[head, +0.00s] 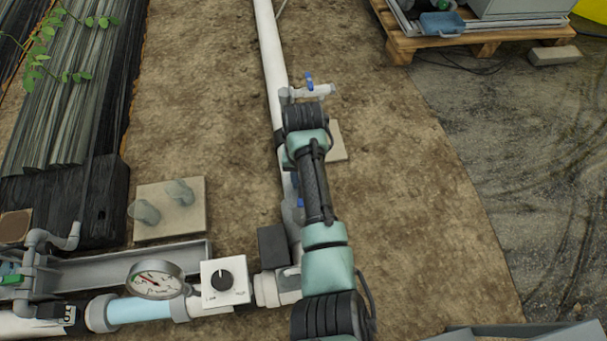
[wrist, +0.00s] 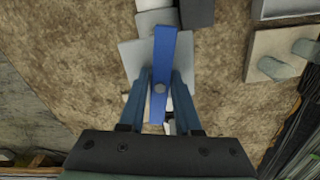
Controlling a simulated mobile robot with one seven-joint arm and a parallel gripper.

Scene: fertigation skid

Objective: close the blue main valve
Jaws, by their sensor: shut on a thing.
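The blue main valve's lever (wrist: 164,50) is a long flat bar with a round grey bolt, running nearly top to bottom in the wrist view. My gripper (wrist: 162,80) has its two blue-grey fingers on either side of the bar, shut on it. White pipe parts (wrist: 150,15) show behind and above the lever. In the head view only small blue bits of the lever (head: 300,202) show beside my arm; my arm hides the rest of the valve and my gripper there.
A smaller blue-handled tap (head: 309,82) sits farther up the white pipe (head: 270,45). A pressure gauge (head: 155,279) and a white dial box (head: 225,282) stand at lower left. A concrete slab (head: 167,225) lies left of the pipe. Bare soil (head: 420,210) is clear to the right.

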